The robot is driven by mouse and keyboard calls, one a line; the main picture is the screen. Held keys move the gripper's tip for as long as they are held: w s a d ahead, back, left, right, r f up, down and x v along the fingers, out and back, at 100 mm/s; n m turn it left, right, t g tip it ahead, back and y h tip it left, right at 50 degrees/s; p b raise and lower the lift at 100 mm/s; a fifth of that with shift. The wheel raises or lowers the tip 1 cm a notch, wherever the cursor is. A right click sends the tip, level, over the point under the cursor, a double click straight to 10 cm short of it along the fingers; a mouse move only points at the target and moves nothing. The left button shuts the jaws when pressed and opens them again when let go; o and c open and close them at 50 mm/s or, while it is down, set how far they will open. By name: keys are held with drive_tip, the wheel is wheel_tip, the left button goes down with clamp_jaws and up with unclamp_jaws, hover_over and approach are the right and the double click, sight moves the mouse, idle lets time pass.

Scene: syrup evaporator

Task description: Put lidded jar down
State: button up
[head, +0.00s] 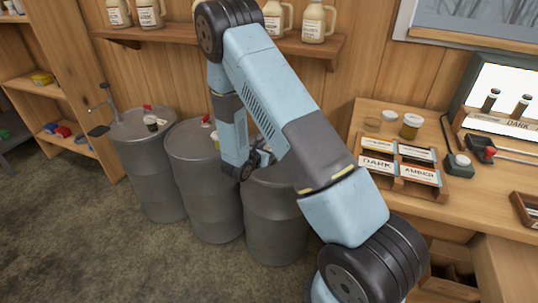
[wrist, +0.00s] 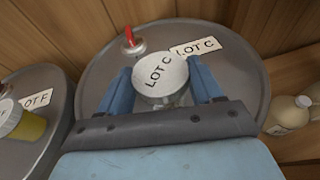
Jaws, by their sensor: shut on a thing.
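My gripper (wrist: 160,92) is shut on a lidded jar (wrist: 160,72) in the wrist view. The jar has a white lid marked LOT C, and its glass body looks clear or pale. It is over the top of a grey drum (wrist: 235,75) that bears a LOT C label (wrist: 196,46) and a red-handled bung (wrist: 130,40). I cannot tell whether the jar touches the drum top. In the head view my gripper (head: 262,158) is above the right-hand drum (head: 275,220), and my arm hides most of that top.
The middle drum (head: 205,195) carries a yellow jar, also in the wrist view (wrist: 25,122), beside a LOT F label. The left drum (head: 150,175) holds a dark jar (head: 151,122). A jug shelf (head: 130,33) is behind; a bench (head: 370,112) with label trays stands right.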

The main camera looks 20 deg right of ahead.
drive_tip(key=shift+f, duration=0.95)
drive_tip(key=shift+f, duration=0.1)
drive_tip(key=o, duration=1.2)
